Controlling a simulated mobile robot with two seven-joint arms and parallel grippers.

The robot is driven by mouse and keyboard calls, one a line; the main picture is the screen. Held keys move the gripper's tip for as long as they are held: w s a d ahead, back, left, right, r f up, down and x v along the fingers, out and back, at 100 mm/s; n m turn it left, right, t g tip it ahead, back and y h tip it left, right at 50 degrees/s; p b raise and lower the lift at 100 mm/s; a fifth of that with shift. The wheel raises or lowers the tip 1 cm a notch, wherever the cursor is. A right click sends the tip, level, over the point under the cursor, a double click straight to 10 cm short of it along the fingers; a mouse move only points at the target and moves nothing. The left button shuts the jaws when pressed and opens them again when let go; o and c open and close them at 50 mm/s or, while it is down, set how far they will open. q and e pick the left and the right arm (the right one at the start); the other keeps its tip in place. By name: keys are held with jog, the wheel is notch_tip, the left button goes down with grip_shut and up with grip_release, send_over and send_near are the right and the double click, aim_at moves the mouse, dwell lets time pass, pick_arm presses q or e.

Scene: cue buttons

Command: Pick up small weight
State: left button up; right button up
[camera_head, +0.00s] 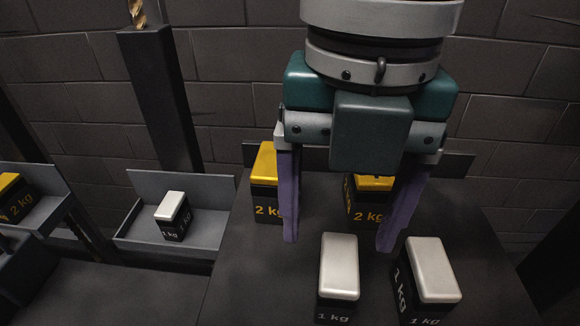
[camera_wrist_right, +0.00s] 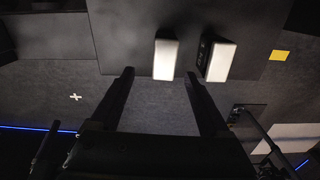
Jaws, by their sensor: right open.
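Two small weights with white tops and "1 kg" labels stand on the dark table (camera_head: 240,285) at the front: a left one (camera_head: 339,268) and a right one (camera_head: 432,272). In the right wrist view the left one (camera_wrist_right: 165,60) and the right one (camera_wrist_right: 221,62) lie beyond my fingertips. Another 1 kg weight (camera_head: 173,213) sits in a grey tray at left. My right gripper (camera_head: 338,243) hangs over the table, open, with nothing between its purple fingers; its fingertips (camera_wrist_right: 158,76) also show in the wrist view. My left gripper is not in view.
Two yellow-topped 2 kg weights, one on the left (camera_head: 265,185) and one partly behind my right finger (camera_head: 366,198), stand farther back. A grey tray (camera_head: 210,190) and a dark post (camera_head: 160,95) are at left. A brick wall (camera_head: 510,110) is behind.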

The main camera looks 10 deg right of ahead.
aim_at(336, 277)
jog(key=f, duration=0.3)
jog(key=f+b, duration=0.1)
jog(key=f, duration=0.2)
jog(key=f+b, duration=0.1)
jog(key=f, duration=0.2)
jog(key=shift+d+f, duration=0.4)
jog(key=shift+w, duration=0.1)
jog(key=shift+c, duration=0.2)
grip_shut()
jog(key=shift+r, duration=0.15)
dwell(0.4)
